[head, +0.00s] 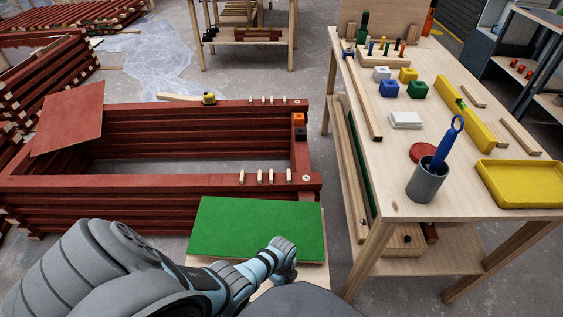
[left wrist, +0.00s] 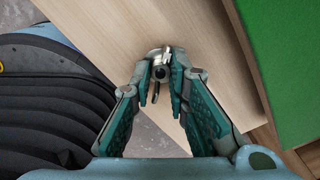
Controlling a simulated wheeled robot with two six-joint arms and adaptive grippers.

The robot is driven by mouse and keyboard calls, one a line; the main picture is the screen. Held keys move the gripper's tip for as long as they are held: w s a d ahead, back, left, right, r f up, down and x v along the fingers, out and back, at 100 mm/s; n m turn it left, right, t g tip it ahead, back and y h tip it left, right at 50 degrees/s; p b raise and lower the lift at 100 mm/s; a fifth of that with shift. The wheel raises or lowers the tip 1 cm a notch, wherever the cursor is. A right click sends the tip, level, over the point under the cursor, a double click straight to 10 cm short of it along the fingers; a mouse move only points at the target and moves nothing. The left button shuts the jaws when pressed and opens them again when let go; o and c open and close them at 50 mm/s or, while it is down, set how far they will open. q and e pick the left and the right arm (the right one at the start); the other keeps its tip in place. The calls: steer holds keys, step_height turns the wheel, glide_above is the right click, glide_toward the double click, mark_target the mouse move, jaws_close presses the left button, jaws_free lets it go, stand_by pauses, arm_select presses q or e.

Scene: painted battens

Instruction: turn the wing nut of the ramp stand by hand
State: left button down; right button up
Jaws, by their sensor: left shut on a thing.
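The ramp stand has a green sloping top (head: 245,228) at the bottom centre of the head view and a pale wooden side (left wrist: 205,38) in the left wrist view. The wing nut (left wrist: 158,73) is a small silvery metal piece at the edge of the pale wood. My left gripper (left wrist: 163,72) is shut on the wing nut, with one finger on each side and part of the metal showing between and above the tips. In the head view my left gripper (head: 284,258) is at the lower right part of the stand and hides the nut. My right gripper is in neither view.
A red batten frame (head: 150,180) stands behind the stand, with small pale pegs on its top. A wooden workbench (head: 385,195) at right bears coloured blocks, a grey cup (head: 428,182) with a blue tool, and a yellow tray (head: 520,195). Grey floor is free between frame and bench.

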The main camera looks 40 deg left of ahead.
arm_select(q)
steer(key=m, duration=0.3)
steer(key=shift+a+r+m, duration=0.1)
steer(key=shift+m, duration=0.2)
steer(key=shift+m+p, duration=0.3)
steer(key=shift+m, duration=1.5)
steer(key=shift+w, duration=0.1)
steer(key=c, duration=1.5)
jaws_free()
steer(key=shift+c, duration=0.2)
